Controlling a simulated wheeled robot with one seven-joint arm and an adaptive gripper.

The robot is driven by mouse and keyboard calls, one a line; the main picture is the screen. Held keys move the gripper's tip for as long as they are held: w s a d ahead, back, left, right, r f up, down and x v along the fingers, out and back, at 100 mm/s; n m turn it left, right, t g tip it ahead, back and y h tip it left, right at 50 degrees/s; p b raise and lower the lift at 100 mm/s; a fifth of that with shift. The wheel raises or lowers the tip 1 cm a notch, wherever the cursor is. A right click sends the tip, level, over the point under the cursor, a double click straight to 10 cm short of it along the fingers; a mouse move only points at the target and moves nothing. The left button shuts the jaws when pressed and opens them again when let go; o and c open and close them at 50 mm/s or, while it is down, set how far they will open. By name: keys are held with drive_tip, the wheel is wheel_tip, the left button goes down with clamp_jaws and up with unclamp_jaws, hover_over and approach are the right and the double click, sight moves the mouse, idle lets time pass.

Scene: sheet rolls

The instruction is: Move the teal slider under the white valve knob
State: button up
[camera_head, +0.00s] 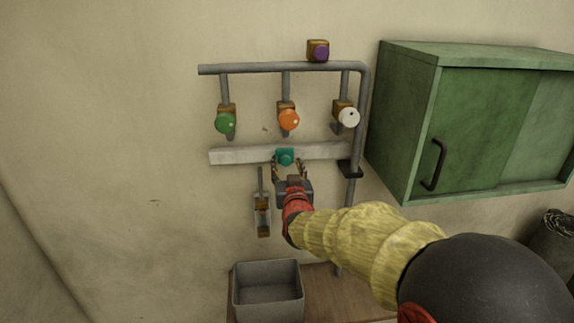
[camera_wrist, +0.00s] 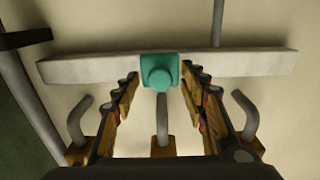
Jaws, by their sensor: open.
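The teal slider (camera_head: 285,157) sits on the pale horizontal rail (camera_head: 235,155), below the orange knob (camera_head: 288,119) and left of the white valve knob (camera_head: 348,117). My gripper (camera_head: 288,165) is open at the slider, with one finger on each side of it. In the wrist view, the slider (camera_wrist: 160,72) shows between the tips of the open fingers (camera_wrist: 159,78), with a gap visible on both sides. The wrist view looks turned over, with the green cabinet side at left. I cannot tell how deep the fingers reach.
A green knob (camera_head: 225,121) is at the left, and a purple-faced block (camera_head: 318,50) is on the top pipe. A small lever fixture (camera_head: 262,215) hangs below the rail. A green cabinet (camera_head: 405,120) is at the right; a grey bin (camera_head: 268,290) stands below.

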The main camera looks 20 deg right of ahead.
drive_tip(key=shift+c, duration=1.2)
clamp_jaws()
